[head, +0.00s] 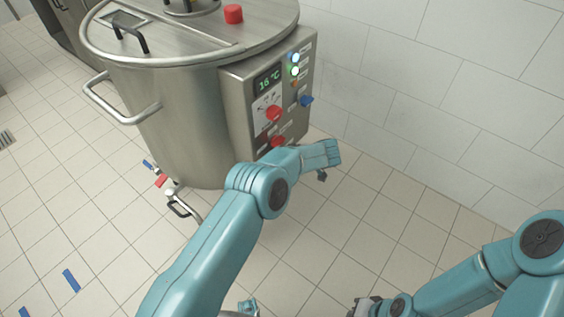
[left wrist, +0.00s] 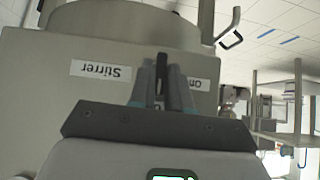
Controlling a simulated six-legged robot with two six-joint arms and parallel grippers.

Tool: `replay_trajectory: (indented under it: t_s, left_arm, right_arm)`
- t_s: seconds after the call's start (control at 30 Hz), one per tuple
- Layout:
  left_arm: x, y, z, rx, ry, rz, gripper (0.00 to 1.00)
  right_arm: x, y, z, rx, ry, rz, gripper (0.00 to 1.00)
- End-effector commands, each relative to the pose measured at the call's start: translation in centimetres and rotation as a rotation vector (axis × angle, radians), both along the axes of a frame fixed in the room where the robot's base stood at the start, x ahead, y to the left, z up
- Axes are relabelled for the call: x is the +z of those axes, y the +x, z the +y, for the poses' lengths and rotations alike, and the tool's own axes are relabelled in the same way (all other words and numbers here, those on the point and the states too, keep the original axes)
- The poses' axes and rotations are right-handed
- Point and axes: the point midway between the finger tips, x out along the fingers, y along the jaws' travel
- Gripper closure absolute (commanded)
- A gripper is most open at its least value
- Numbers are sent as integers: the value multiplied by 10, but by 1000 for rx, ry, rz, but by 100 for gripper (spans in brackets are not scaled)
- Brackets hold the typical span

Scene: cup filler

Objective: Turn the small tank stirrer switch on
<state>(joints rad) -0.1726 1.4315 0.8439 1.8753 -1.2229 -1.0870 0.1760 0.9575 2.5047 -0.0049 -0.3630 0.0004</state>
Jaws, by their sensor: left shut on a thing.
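The steel tank (head: 175,115) stands at upper left in the head view. Its control box (head: 240,105) has a 16 °C display, red knobs and small lights. In the left wrist view the panel (left wrist: 45,62) is upside down, with a "Stirrer" label (left wrist: 100,70) and an "On" label (left wrist: 195,82). My left gripper (left wrist: 162,88) is at the panel between these labels. It is shut on the stirrer switch, which its fingers mostly hide.
A tiled wall (head: 440,80) runs close behind the control box on the right. A curved side handle (head: 115,105) and a lower outlet with a valve (head: 175,195) stick out from the tank. The tiled floor (head: 90,235) is open at the left.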

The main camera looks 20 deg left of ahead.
Motion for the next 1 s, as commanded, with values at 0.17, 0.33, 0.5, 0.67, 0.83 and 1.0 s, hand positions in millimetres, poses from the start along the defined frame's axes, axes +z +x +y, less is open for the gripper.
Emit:
replay_trajectory:
  t_s: [0.17,0.33,0.5,0.67,0.83,1.0]
  left_arm:
    - [0,0,0,-1,1,-1,100]
    - [0,0,0,-1,0,-2,62]
    - [0,0,0,-1,0,-2,62]
    - [5,0,-3,-1,0,-2,62]
    - [28,-7,-24,-4,0,-5,62]
    - [61,-18,-55,-5,0,-4,62]
  right_arm:
    - [0,0,0,0,0,0,100]
    - [0,0,0,0,0,0,100]
    - [0,0,0,0,0,0,100]
    - [2,0,0,0,0,0,100]
    - [9,0,0,0,0,0,100]
    - [17,0,0,0,0,0,100]
